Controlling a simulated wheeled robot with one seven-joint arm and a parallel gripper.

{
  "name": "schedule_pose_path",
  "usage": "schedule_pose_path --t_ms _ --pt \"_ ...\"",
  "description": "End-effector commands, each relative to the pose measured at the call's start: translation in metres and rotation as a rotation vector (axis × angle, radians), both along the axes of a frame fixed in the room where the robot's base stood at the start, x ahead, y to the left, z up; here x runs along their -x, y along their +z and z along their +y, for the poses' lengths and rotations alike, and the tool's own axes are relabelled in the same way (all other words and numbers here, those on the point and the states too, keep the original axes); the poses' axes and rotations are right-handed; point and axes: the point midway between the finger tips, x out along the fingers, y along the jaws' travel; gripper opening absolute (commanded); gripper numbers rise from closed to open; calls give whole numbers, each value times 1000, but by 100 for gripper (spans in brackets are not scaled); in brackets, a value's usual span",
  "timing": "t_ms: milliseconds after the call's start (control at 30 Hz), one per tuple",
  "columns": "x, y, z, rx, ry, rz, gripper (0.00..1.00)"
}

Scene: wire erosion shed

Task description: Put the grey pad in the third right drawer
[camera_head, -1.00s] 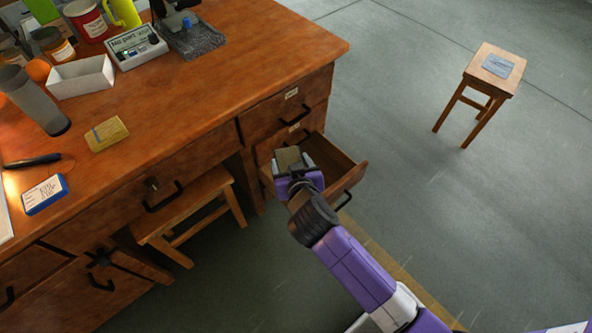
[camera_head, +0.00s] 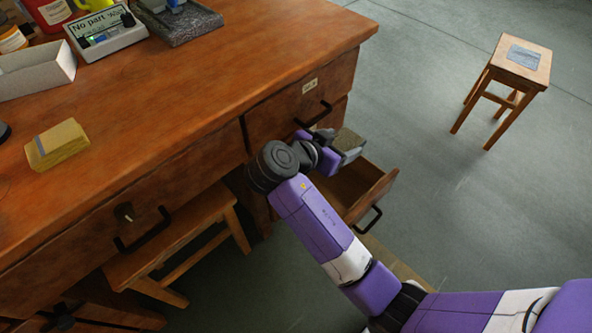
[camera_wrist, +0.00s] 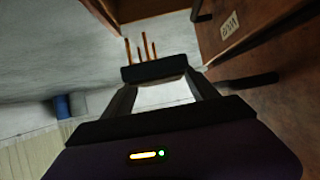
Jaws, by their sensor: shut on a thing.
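My gripper (camera_head: 343,152) is shut on the grey pad (camera_head: 351,141), a small grey-green block, beside the front of the desk's right pedestal. It points to the right, above the open drawer (camera_head: 378,194). The open drawer lies below the closed top right drawer (camera_head: 300,100). My gripper and arm hide part of it, and its visible inside looks empty. I cannot tell its exact place in the stack.
The desktop (camera_head: 200,85) holds a yellow pad stack (camera_head: 57,145), a white tray (camera_head: 35,72) and a display box (camera_head: 104,30). A wooden stool (camera_head: 180,237) stands under the desk. Another stool (camera_head: 520,70) bears a grey-blue sheet (camera_head: 525,57).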

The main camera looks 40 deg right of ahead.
Motion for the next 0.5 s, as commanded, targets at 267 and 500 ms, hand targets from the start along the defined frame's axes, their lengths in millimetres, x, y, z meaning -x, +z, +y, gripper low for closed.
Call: schedule_pose_path --t_ms 267,500 --pt "4 -45 -1 0 -23 7 13" --pt "3 -104 -1 1 -20 4 13"
